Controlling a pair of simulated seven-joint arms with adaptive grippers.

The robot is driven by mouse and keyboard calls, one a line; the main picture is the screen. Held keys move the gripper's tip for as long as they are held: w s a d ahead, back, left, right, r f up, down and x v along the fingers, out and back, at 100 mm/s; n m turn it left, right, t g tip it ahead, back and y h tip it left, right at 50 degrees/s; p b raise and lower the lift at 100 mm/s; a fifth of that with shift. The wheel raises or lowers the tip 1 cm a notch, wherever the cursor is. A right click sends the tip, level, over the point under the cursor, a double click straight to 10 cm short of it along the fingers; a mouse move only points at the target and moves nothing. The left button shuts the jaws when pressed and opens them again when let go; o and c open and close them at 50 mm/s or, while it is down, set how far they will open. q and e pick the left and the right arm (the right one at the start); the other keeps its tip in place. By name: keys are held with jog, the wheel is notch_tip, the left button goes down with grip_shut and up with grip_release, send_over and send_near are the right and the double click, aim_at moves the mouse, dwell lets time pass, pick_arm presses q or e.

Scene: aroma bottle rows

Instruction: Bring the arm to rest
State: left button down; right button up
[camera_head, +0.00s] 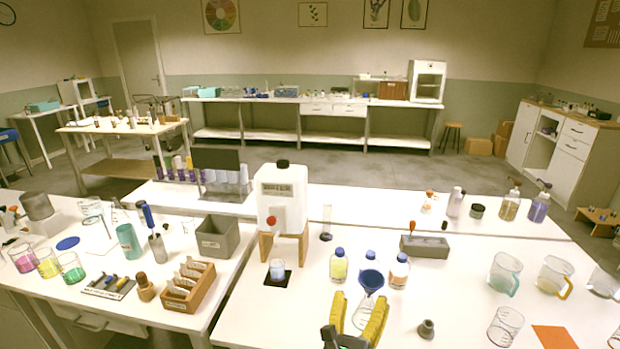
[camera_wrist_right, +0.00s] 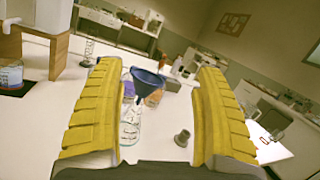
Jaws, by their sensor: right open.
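My right gripper (camera_head: 357,318) has yellow ribbed fingers and comes in at the bottom middle of the head view. It is open. In the right wrist view its two fingers (camera_wrist_right: 160,110) stand wide apart with nothing gripped. A clear flask (camera_head: 362,312) with a blue funnel (camera_head: 371,281) in its top stands on the table just beyond the fingers. The funnel (camera_wrist_right: 148,77) and flask (camera_wrist_right: 131,122) also show between the fingers in the wrist view, and I cannot tell how far off they are. My left gripper is not in view.
Several blue-capped bottles (camera_head: 339,267) stand behind the funnel. A white dispenser (camera_head: 282,204) on a wooden stand is to the left. A small grey stopper-like piece (camera_head: 426,329) sits right of the gripper. Glass jugs (camera_head: 505,272) and a beaker (camera_head: 505,326) stand at right. The table between is clear.

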jog(key=s+a+r+n+t+y, duration=0.25)
jog(key=n+y, duration=0.35)
jog(key=n, duration=0.4)
jog(key=s+a+r+n+t+y, duration=0.1)
jog(key=s+a+n+t+y, duration=0.15)
jog(key=n+y, duration=0.6)
jog(key=s+d+f+n+g, duration=0.1)
jog(key=s+f+n+g, duration=0.35)
jog(key=f+n, duration=0.4)
jog(key=s+f+n+g, duration=0.3)
jog(key=f+n+g, duration=0.25)
jog(key=n, duration=0.55)
jog(key=s+d+f+n+g+h, duration=0.35)
jog(key=s+d+h, duration=0.3)
jog(key=d, duration=0.45)
jog(key=s+d+f+n+g+h, duration=0.4)
jog(key=s+d, duration=0.3)
jog(key=d, duration=0.4)
jog(key=s+a+f+m+g+y, duration=0.1)
jog(key=a+f, duration=0.2)
jog(key=f, duration=1.2)
jog(key=s+a+f+m+g+y, duration=0.1)
jog(key=a+f, duration=0.2)
jog(key=f, duration=1.3)
jog(key=s+f+m+g+y, duration=0.2)
jog(key=s+f, duration=1.9)
jog(key=s, duration=0.1)
jog(key=shift+s+g, duration=0.25)
jog(key=shift+g, duration=0.1)
